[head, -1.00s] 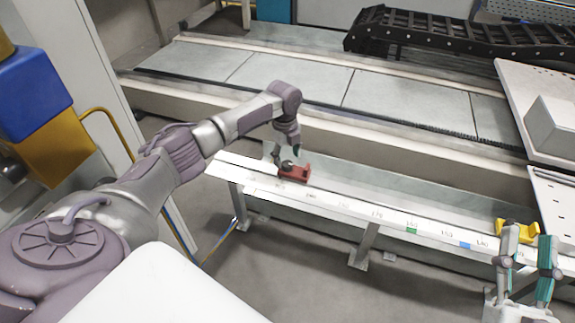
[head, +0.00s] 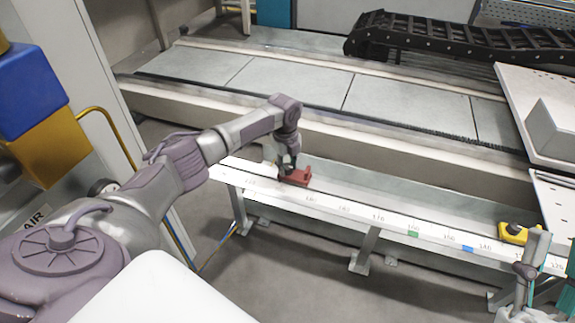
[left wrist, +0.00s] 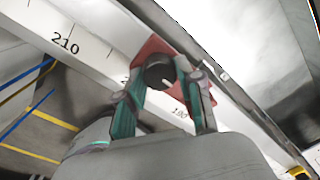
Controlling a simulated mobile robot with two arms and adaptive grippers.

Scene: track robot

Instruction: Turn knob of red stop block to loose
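The red stop block (head: 301,176) sits on the white rail near its left end. It also shows in the left wrist view (left wrist: 152,46) with a round black knob (left wrist: 158,71) facing me. My left gripper (head: 284,172) is down at the block. In the left wrist view its two fingers (left wrist: 160,75) lie on either side of the knob, their tips close to it. I cannot tell whether they press on it. The knob is hidden by the gripper in the head view. My right gripper (head: 550,255) is at the lower right, fingers apart and empty, partly cut off.
The numbered white rail (head: 340,206) runs from left to lower right. A yellow block (head: 517,233) sits on it near my right gripper. A machine bed (head: 400,105) lies behind, with a black cable chain (head: 450,35) above. Blue and yellow boxes are at the left.

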